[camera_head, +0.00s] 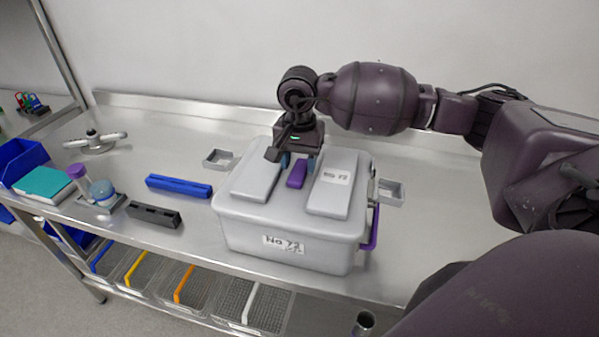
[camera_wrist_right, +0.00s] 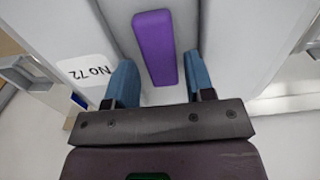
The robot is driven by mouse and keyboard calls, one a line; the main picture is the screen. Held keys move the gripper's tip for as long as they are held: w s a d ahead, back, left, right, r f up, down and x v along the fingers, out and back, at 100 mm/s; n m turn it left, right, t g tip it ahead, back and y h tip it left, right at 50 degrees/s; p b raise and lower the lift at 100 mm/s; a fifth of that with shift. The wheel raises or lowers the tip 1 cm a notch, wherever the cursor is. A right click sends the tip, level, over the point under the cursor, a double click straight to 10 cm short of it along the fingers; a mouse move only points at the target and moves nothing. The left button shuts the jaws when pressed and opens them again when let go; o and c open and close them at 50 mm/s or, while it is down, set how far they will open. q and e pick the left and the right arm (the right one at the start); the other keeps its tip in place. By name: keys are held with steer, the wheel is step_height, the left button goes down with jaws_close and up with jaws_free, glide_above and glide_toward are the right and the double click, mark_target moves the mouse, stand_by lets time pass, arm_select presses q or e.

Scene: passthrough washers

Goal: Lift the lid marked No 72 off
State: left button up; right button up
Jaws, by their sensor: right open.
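The grey box (camera_head: 290,244) stands on the steel bench with its grey lid (camera_head: 248,177) on top. The lid has two raised panels, and a label marked No 72 (camera_head: 336,176) is on the right one. A purple handle (camera_head: 297,174) lies in the channel between the panels; in the right wrist view the purple handle (camera_wrist_right: 154,47) is ahead of the fingers. My right gripper (camera_head: 300,162) is over the lid at the far end of the handle, open, with its blue fingers (camera_wrist_right: 160,85) on either side of the handle's line. My left gripper is not in view.
A purple clasp (camera_head: 373,228) is on the box's right side. Small grey trays (camera_head: 220,159) (camera_head: 391,192) flank the box. A blue bar (camera_head: 179,186) and a dark block (camera_head: 153,214) lie to the left. Bench space behind the box is clear.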

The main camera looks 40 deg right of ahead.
steer(key=shift+f, duration=0.9)
jaws_close()
steer(key=shift+r, duration=0.1)
